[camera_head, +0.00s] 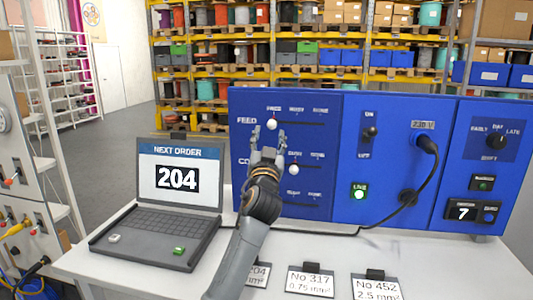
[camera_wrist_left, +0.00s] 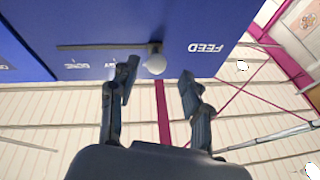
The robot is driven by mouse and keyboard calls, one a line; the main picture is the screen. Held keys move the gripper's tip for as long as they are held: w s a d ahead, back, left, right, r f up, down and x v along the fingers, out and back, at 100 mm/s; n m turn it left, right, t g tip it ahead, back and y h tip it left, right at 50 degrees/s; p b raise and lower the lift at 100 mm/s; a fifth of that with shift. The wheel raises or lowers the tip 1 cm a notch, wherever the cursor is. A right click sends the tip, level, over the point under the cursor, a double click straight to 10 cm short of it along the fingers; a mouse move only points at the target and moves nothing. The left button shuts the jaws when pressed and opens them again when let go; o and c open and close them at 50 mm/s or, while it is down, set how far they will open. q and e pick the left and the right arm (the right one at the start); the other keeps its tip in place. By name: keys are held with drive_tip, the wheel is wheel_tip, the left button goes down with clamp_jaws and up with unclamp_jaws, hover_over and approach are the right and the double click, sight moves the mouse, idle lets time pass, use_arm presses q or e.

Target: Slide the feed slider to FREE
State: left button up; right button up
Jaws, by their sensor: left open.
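The blue control panel (camera_head: 338,185) has a feed slider with a round white knob (camera_head: 272,124) on a dark horizontal slot. The knob is at the slot's left end, near the FEED label (camera_head: 247,120) and below the leftmost small label, which is too blurred to read surely. In the left wrist view the picture is turned over, and the knob (camera_wrist_left: 155,63) shows at the slot's end nearest FEED. My left gripper (camera_head: 268,138) is open, its fingertips just below the knob, one to each side. In the wrist view I see gaps between the fingers (camera_wrist_left: 160,82) and knob. My right gripper is out of view.
A second white knob (camera_head: 293,169) sits just right of my left gripper on a lower slot. A laptop (camera_head: 178,190) showing 204 stands on the white table (camera_head: 440,265). A black cable (camera_head: 420,185) loops from the panel's right part. Several label cards (camera_head: 310,282) stand in front.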

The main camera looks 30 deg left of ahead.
use_arm(q)
drive_tip(key=v, duration=0.8)
drive_tip(key=shift+s, duration=0.2)
